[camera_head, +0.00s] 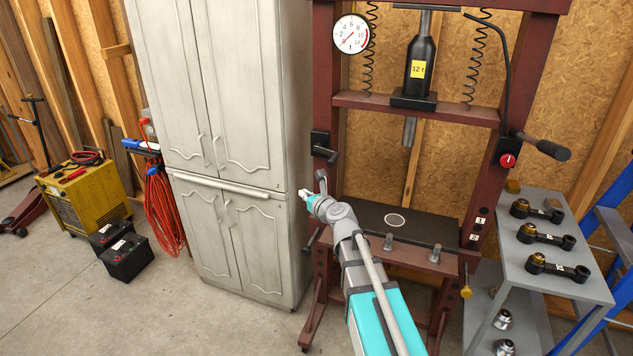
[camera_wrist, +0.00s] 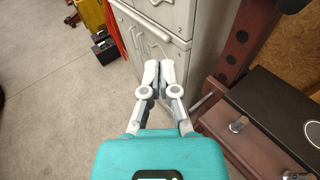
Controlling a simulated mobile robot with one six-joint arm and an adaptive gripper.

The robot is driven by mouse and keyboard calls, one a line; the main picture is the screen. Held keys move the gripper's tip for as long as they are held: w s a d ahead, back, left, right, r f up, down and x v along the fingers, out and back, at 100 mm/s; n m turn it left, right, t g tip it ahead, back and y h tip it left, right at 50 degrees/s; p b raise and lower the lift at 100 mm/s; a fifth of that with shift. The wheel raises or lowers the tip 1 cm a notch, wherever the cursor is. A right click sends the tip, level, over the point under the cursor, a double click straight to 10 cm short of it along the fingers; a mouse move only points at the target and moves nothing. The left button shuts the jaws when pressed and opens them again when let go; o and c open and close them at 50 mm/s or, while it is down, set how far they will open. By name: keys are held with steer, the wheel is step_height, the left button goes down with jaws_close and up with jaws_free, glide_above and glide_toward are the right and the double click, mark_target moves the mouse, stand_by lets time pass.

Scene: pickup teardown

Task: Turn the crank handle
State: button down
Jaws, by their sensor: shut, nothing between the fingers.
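A red-brown shop press (camera_head: 418,108) stands in the head view. A small black crank handle (camera_head: 326,152) sits on its left post, at the height of the cabinet's middle. A longer black lever (camera_head: 545,147) sticks out from the right post beside a red knob (camera_head: 507,160). My gripper (camera_head: 305,194) is below and a little left of the crank handle, apart from it in the picture. In the wrist view, my gripper (camera_wrist: 159,66) has its white fingers together, with nothing between them. The crank handle does not show clearly in the wrist view.
A white cabinet (camera_head: 231,235) stands close left of the press. The press bed (camera_head: 365,215) lies right of my gripper, with upright metal pins. A grey cart (camera_head: 512,262) with black parts stands at right. Open concrete floor (camera_head: 90,315) lies at front left.

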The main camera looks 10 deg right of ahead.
steer(key=s+a+f+n+g, duration=0.2)
steer(key=s+f+n+g, duration=0.75)
steer(key=n, duration=0.85)
steer(key=s+d+f+n+g+h, duration=0.2)
steer(key=s+d+f+n+h, duration=0.1)
steer(key=s+n, duration=0.4)
steer(key=s+d+f+n+g+h, duration=0.3)
steer(key=s+d+n, duration=0.3)
steer(key=s, duration=0.3)
steer(key=shift+s+n, duration=0.3)
steer(key=shift+n, duration=0.1)
steer(key=shift+a+g, duration=0.1)
steer(key=shift+g, duration=0.15)
